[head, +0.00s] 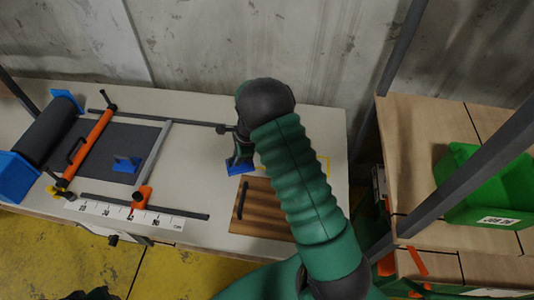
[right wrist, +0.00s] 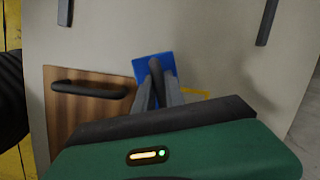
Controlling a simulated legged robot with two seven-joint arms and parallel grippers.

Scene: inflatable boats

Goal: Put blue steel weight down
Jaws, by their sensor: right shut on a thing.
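The blue steel weight (head: 238,170) is at my right gripper (head: 242,157), over the pale tabletop just behind the wooden board. My right gripper is shut on its upright grey part, and the blue base shows below the fingers. In the right wrist view the blue weight (right wrist: 146,66) sits beyond the closed fingers (right wrist: 158,78). I cannot tell whether its base touches the table. A yellow outline (head: 324,166) on the table lies to the right, partly hidden by my right arm. A second blue piece (head: 126,164) stands on the dark mat at left. My left gripper is not in view.
The wooden board (head: 262,210) with a black handle lies in front of the weight. At left are the dark mat (head: 95,145), a roller (head: 46,132), an orange bar (head: 88,145) and a ruler (head: 120,214). A green bin (head: 480,190) stands on a shelf at right.

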